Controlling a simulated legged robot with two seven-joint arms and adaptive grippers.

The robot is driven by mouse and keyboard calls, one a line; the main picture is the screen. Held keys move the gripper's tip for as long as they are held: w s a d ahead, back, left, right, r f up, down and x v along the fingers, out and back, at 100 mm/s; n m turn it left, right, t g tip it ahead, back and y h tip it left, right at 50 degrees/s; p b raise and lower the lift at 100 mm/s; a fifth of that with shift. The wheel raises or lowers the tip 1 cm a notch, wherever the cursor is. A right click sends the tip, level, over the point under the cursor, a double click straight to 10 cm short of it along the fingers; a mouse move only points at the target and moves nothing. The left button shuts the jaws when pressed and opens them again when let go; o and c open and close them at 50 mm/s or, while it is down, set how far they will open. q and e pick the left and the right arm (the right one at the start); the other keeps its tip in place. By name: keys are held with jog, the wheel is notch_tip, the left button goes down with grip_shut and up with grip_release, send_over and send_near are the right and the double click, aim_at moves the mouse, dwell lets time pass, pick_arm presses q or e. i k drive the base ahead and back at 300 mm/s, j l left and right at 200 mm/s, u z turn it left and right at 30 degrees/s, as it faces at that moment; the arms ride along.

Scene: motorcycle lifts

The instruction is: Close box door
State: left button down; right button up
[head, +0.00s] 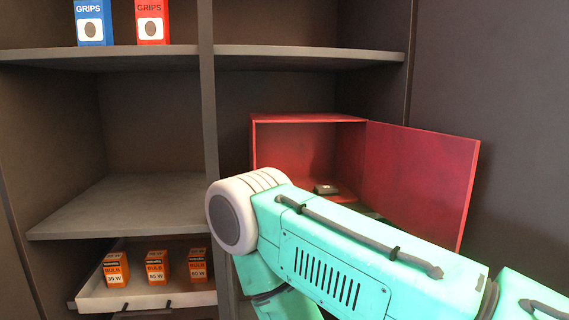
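A red box (310,119) stands in the right compartment of the shelf unit, and its front is open. Its red door (418,180) is hinged on the right side and swung outward to the right. A small dark object (325,189) lies on the box floor. My turquoise right arm crosses the lower right of the head view, in front of the box, and hides its lower left part and the door's bottom edge. Neither gripper shows. I cannot tell whether my arm touches the door.
A blue grips box (93,24) and a red grips box (152,24) stand on the upper left shelf. Below, an open drawer (120,296) holds several orange bulb boxes (157,267). The middle left shelf (130,200) is empty. A dark panel (500,90) rises at the right.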

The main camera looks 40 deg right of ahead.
aim_at(421, 181)
jog(key=z, duration=1.5)
jog(key=k+z, duration=0.15)
jog(key=z, duration=0.15)
jog(key=k, duration=0.05)
